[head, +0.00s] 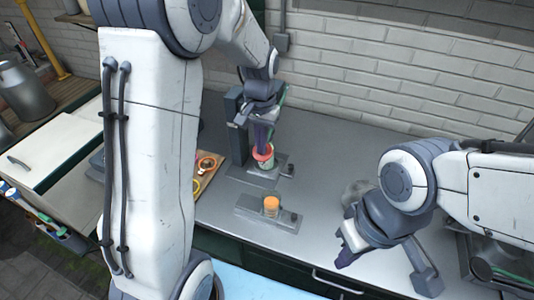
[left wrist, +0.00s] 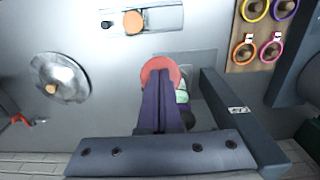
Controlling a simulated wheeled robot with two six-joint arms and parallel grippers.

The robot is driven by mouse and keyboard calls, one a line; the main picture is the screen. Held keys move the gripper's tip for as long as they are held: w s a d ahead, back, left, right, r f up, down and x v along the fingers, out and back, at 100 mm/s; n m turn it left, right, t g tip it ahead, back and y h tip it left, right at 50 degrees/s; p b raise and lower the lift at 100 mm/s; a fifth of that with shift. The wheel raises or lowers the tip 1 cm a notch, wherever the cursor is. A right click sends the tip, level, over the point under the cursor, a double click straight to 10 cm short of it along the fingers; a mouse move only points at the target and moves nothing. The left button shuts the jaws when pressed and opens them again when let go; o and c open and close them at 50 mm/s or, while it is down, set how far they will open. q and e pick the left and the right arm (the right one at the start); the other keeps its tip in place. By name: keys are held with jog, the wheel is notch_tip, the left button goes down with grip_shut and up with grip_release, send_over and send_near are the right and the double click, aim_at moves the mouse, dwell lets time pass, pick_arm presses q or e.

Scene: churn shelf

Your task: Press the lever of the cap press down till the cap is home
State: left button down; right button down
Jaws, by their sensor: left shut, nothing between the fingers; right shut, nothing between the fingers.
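The cap press shows in the head view as a dark upright post (head: 237,125) on a grey base; in the left wrist view its post (left wrist: 238,118) carries a small label. A jar (head: 269,168) with a green and white label stands at the press under a round red part (head: 262,153), which also shows in the left wrist view (left wrist: 160,66). My left gripper (head: 262,146) is shut and empty, fingers pointing down at the red part; I cannot tell whether they touch. The lever is not clearly visible. My right gripper (head: 345,258) is shut and empty near the counter's front edge.
An orange-capped container (head: 271,206) stands on a metal plate in front of the press. A wooden board (head: 209,172) with coloured rings lies left of it. A shiny round metal object (left wrist: 62,80) shows in the left wrist view. The counter right of the press is mostly clear.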

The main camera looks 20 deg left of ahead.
pick_arm(q)
jog(key=shift+w+f+b, duration=0.25)
jog(key=shift+f+b, duration=0.15)
jog(key=shift+f, duration=0.4)
jog(key=shift+w+f, duration=0.35)
jog(key=shift+f, duration=0.3)
jog(key=shift+b, duration=0.3)
jog(key=shift+w+f, duration=0.25)
jog(key=shift+f, duration=0.5)
